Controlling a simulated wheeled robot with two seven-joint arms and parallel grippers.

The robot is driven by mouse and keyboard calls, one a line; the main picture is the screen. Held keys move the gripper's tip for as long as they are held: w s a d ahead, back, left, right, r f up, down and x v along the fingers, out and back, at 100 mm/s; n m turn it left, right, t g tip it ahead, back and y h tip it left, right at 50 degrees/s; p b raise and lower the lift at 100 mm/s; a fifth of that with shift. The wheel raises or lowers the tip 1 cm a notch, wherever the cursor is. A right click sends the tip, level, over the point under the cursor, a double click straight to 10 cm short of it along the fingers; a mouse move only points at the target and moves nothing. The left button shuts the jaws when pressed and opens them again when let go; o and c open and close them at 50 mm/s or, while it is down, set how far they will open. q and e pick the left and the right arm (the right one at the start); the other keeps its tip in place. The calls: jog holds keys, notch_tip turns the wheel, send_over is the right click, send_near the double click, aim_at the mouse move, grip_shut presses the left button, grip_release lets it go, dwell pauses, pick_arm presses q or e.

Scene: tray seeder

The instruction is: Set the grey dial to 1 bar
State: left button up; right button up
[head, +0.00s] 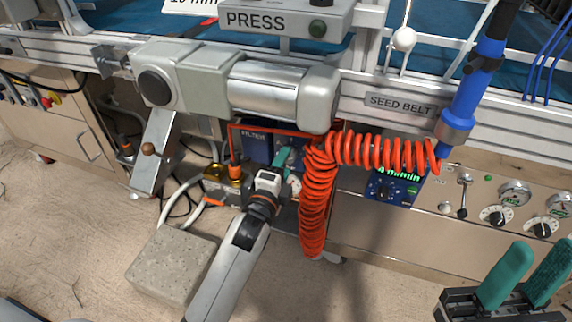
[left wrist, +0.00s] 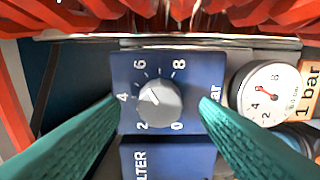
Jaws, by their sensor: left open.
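The grey dial (left wrist: 158,106) sits on a blue regulator panel (left wrist: 122,68) marked 0, 2, 4, 6, 8 and bar. Its pale pointer line slants to the upper left, roughly between 4 and 6. My left gripper (left wrist: 158,102) is open, with one green finger on each side of the dial; I see no clear contact. In the head view, my left gripper (head: 284,160) reaches in below the press, and the dial is hidden there. A round gauge (left wrist: 264,95) with a red needle is right of the dial. My right gripper (head: 538,262) is open and empty at the lower right.
An orange coiled hose (head: 315,200) hangs close beside my left gripper. An orange card (left wrist: 310,85) reads 1 bar. The grey press cylinder (head: 275,88) is above. A blue display box (head: 392,190) and other dials (head: 497,215) are to the right. A stone block (head: 172,265) lies on the floor.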

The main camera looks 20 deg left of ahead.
pick_arm(q)
jog(key=shift+w, duration=1.15)
